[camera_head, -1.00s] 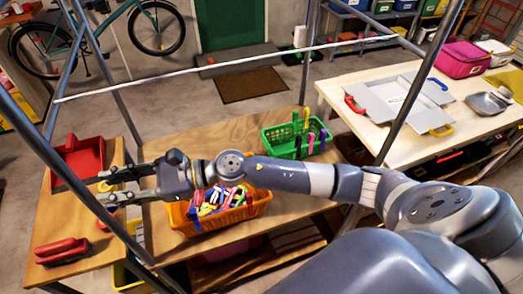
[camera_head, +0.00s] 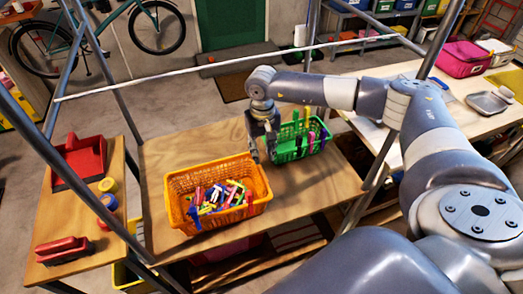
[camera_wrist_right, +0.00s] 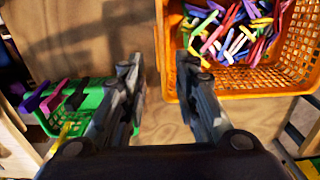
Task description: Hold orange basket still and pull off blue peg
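The orange basket (camera_head: 252,208) stands on the wooden table, full of loose coloured pegs. A blue peg (camera_head: 194,217) is upright at its near left rim. The basket also shows at the upper right of the right wrist view (camera_wrist_right: 235,84), where I cannot make out that blue peg. My right gripper (camera_head: 263,150) points down between the orange basket and the green basket (camera_head: 283,151). In the right wrist view the right gripper (camera_wrist_right: 160,65) has its fingers apart with only bare table between them. My left gripper is not in view.
Several pegs are clipped along the green basket's rim (camera_wrist_right: 85,103). A side table (camera_head: 75,215) at the left holds a red dustpan (camera_head: 83,160), a red brush (camera_head: 63,248) and round rolls. The table behind the orange basket is bare.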

